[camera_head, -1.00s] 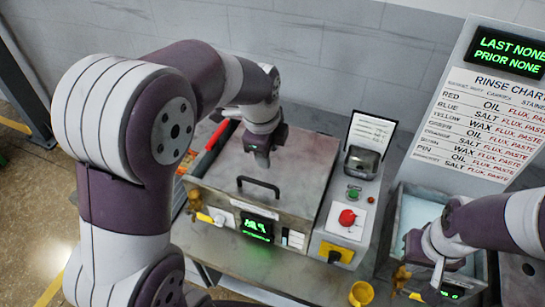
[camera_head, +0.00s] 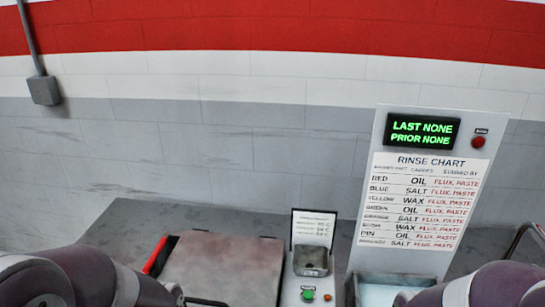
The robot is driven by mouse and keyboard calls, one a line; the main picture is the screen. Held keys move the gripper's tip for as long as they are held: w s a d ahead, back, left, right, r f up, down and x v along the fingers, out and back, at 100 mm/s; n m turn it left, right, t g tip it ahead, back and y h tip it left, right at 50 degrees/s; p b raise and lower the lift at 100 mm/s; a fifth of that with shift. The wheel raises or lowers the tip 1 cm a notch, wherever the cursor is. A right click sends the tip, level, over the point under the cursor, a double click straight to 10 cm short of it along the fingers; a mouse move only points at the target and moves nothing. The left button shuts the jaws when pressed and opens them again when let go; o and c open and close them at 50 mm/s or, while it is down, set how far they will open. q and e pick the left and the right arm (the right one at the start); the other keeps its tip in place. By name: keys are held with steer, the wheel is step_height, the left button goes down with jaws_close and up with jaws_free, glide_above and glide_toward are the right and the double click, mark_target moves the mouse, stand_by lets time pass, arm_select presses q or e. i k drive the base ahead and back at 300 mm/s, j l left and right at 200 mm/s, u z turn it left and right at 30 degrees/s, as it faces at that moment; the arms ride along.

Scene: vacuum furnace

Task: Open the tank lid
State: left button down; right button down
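The tank lid (camera_head: 225,268) is a flat, brownish-grey metal plate at the bottom of the head view, left of centre. It looks closed. Part of its dark handle (camera_head: 206,302) shows at the bottom edge; the tank front is out of frame. My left arm (camera_head: 60,280) enters at the lower left, and my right arm (camera_head: 500,285) at the lower right. Both grippers are below the frame, so their fingers and any contact with the handle are hidden.
A red bar (camera_head: 155,255) lies along the lid's left side. A small control box (camera_head: 310,262) with a green button (camera_head: 308,295) stands right of the lid. Further right is a tall rinse chart panel (camera_head: 425,195) with a green display. A wall is behind.

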mark_target(211, 269)
steer(key=k+l+z, duration=0.15)
steer(key=k+z, duration=0.3)
steer(key=k, duration=0.2)
steer(key=k+j+z, duration=0.2)
steer(key=j, duration=0.25)
steer(key=j+z, duration=0.2)
steer(key=j, duration=0.25)
steer(key=k+j+z, duration=0.1)
steer(key=j+z, duration=0.15)
steer(key=j, duration=0.2)
steer(key=k+j+z, duration=0.2)
steer(key=j, duration=0.2)
